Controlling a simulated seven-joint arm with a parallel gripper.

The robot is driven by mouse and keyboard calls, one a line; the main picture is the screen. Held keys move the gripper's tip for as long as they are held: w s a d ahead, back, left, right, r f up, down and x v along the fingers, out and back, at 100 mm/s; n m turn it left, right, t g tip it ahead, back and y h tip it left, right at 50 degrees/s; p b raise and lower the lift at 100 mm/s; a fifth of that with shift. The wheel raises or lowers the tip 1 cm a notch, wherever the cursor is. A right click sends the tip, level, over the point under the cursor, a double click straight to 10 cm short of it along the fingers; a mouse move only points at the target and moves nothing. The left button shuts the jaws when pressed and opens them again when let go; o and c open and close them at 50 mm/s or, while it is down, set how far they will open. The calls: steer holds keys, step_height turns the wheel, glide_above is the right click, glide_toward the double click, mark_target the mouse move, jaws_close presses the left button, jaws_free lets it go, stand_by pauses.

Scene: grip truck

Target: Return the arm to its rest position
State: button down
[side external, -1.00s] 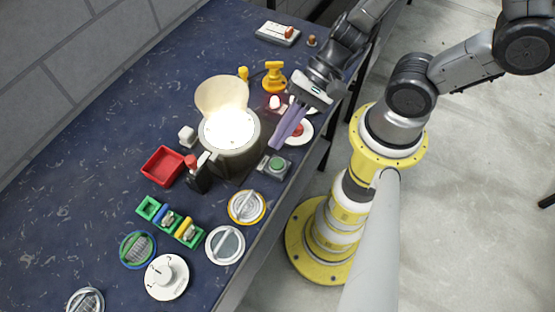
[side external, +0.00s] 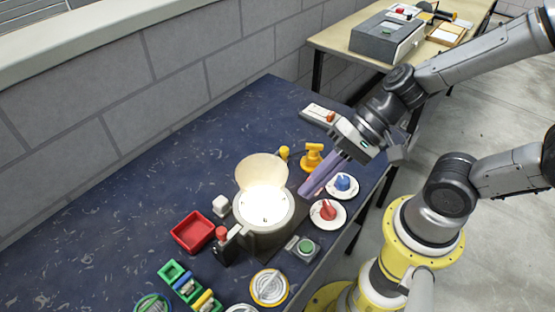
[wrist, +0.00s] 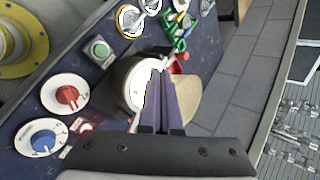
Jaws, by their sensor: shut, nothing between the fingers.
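My gripper (side external: 309,189), with long purple fingers, is shut and empty. In the side view it is held above the blue table (side external: 120,225), its fingers slanting down and left between the yellow tap-like fitting (side external: 312,157) and the red and blue knobs. The wrist view also shows my gripper (wrist: 164,88), its fingers close together in front of the lit round pot. I cannot tell its exact height.
The lit pot (side external: 262,228) has a raised lid (side external: 258,171). A red knob (side external: 327,209) and a blue knob (side external: 343,183) sit on white dials. A green button (side external: 305,246) and red tray (side external: 192,232) are nearby. The table's left part is clear.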

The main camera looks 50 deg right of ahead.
steer(key=s+d+r+n+t+h, duration=0.1)
steer(key=s+d+r+n+h, duration=0.1)
steer(key=d+r+n+h, duration=0.2)
steer(key=s+d+r+n+h, duration=0.2)
steer(key=d+r+n+h, duration=0.2)
steer(key=d, duration=0.6)
steer(key=shift+d+r+t, duration=0.2)
steer(key=shift+t, duration=0.2)
stand_by(0.5)
